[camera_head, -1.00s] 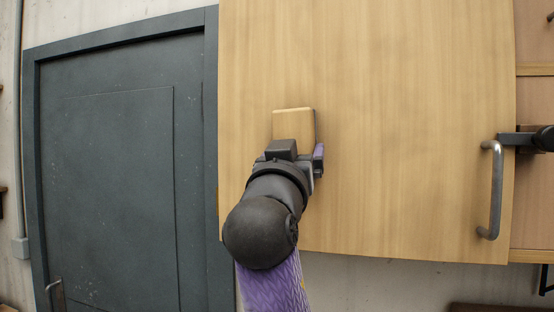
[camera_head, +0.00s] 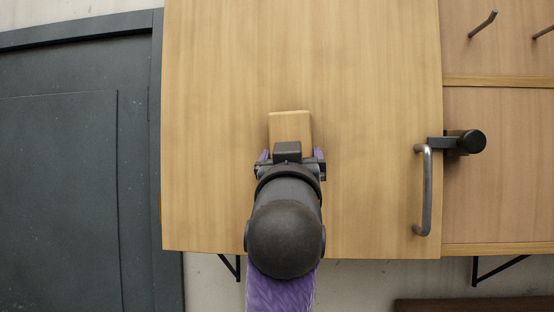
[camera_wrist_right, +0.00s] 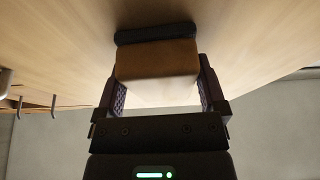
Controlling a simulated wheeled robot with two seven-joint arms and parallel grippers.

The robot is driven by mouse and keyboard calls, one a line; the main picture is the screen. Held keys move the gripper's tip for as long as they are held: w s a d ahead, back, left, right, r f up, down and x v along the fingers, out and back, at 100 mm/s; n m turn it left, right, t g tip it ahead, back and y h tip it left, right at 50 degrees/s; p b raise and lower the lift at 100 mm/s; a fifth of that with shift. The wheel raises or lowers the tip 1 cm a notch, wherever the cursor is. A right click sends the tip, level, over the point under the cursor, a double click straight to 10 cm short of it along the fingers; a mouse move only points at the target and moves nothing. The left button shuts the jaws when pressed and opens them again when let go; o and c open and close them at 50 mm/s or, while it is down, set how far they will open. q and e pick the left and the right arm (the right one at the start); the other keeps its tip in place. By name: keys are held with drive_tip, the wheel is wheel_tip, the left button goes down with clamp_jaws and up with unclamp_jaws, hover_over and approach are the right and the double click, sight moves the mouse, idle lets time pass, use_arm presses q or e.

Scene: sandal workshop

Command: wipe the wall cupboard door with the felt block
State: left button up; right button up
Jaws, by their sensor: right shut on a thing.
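The wall cupboard door (camera_head: 370,90) is a pale wooden panel filling the middle of the head view, with a metal bar handle (camera_head: 426,190) at its right. My right gripper (camera_head: 290,155) is in front of the door's lower middle, shut on the felt block (camera_head: 290,124). In the right wrist view, the block's wooden body (camera_wrist_right: 157,62) sits between the two fingers (camera_wrist_right: 160,90). Its dark felt pad (camera_wrist_right: 155,34) faces the door and appears to be against it. The contact face itself is hidden. My left gripper is out of view.
A dark cylindrical fitting (camera_head: 463,142) sticks out just right of the handle. Wooden panels (camera_head: 500,180) with metal pegs (camera_head: 483,24) are at the right. A dark grey door (camera_head: 60,190) stands at the left. The cupboard door around the block is clear.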

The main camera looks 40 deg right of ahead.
sight(224, 149)
drive_tip(key=shift+w+a+p, duration=0.25)
drive_tip(key=shift+w+a, duration=0.9)
drive_tip(key=shift+w, duration=0.2)
drive_tip(key=shift+w+a+p, duration=0.3)
drive_tip(key=shift+w+a, duration=0.85)
drive_tip(key=shift+w, duration=0.25)
drive_tip(key=shift+w+a+p, duration=0.25)
drive_tip(key=shift+w+a, duration=0.9)
drive_tip(key=shift+w, duration=0.2)
drive_tip(key=shift+s+a+f, duration=0.1)
drive_tip(key=shift+s+a, duration=0.15)
drive_tip(key=shift+a, duration=0.05)
drive_tip(key=shift+s+a+b, duration=0.7)
drive_tip(key=shift+s+a, duration=1)
drive_tip(key=shift+a, duration=0.2)
drive_tip(key=shift+s+a, duration=0.1)
drive_tip(key=shift+s+a+b, duration=0.3)
drive_tip(key=shift+s+a, duration=0.55)
drive_tip(key=shift+a, duration=0.2)
